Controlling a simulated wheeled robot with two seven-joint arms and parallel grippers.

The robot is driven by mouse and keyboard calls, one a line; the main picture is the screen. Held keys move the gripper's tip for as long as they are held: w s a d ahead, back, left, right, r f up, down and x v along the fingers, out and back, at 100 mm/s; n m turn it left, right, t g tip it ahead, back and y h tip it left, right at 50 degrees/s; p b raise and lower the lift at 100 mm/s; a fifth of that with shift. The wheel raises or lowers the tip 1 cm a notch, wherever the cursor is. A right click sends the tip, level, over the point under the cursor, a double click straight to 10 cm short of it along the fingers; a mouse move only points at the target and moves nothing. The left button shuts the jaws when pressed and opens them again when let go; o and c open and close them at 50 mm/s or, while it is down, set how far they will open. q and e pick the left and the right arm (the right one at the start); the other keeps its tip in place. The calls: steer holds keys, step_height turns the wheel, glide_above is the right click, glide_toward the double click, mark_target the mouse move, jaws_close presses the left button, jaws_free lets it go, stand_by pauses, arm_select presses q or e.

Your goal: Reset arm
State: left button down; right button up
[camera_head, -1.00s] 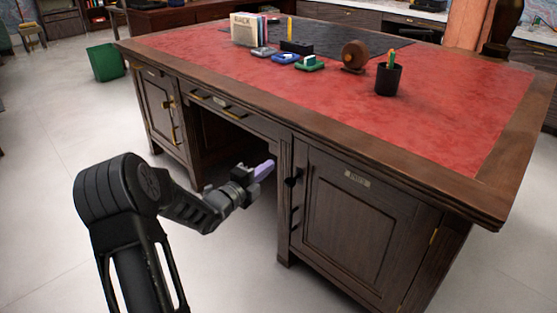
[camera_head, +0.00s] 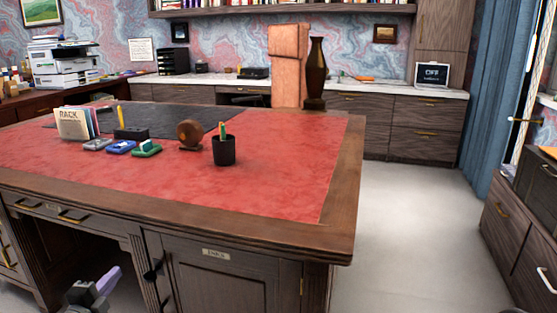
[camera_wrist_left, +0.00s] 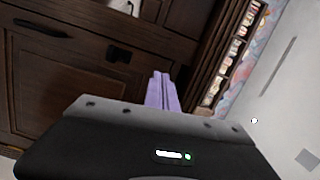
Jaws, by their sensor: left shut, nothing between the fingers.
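My left gripper (camera_head: 108,281) shows at the bottom left of the head view, in front of the desk's dark kneehole. Its light purple fingers are closed together with nothing between them. In the left wrist view the closed purple fingers (camera_wrist_left: 161,91) point at dark wooden panels with dark handles. Most of my left arm is below the head view's edge. My right gripper is not in view.
The wooden desk (camera_head: 338,228) with its red leather top is close in front of my left gripper. On it stand a pen cup (camera_head: 224,152), a file rack (camera_head: 72,124) and several small items. Clear floor (camera_head: 410,240) lies to the desk's right.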

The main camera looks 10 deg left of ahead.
arm_select(q)
steer(key=s+d+f+n+g+y, duration=0.1)
steer(key=s+f+n+g+y, duration=0.2)
steer(key=f+n, duration=0.9)
steer(key=s+d+f+n+g+h, duration=0.2)
steer(key=s+d+f+n+g, duration=0.1)
steer(key=d+f, duration=0.4)
steer(key=s+d+f+n+g+h, duration=0.1)
steer(key=s+d+f+n+g, duration=0.2)
steer(key=d+f, duration=0.45)
steer(key=s+d+f+g+h, duration=0.2)
steer(key=s+d+f+g, duration=0.2)
steer(key=s+d, duration=0.75)
steer(key=s+d+f+g+h, duration=0.2)
steer(key=s+d+f+g, duration=0.2)
steer(key=s+d, duration=0.75)
steer(key=w+d+r+p, duration=0.1)
steer(key=r+p, duration=1.2)
steer(key=w+d+r+p, duration=0.1)
steer(key=d+r+p, duration=0.1)
steer(key=r+p, duration=1.1)
steer(key=shift+d+r, duration=0.15)
steer(key=shift+d, duration=0.1)
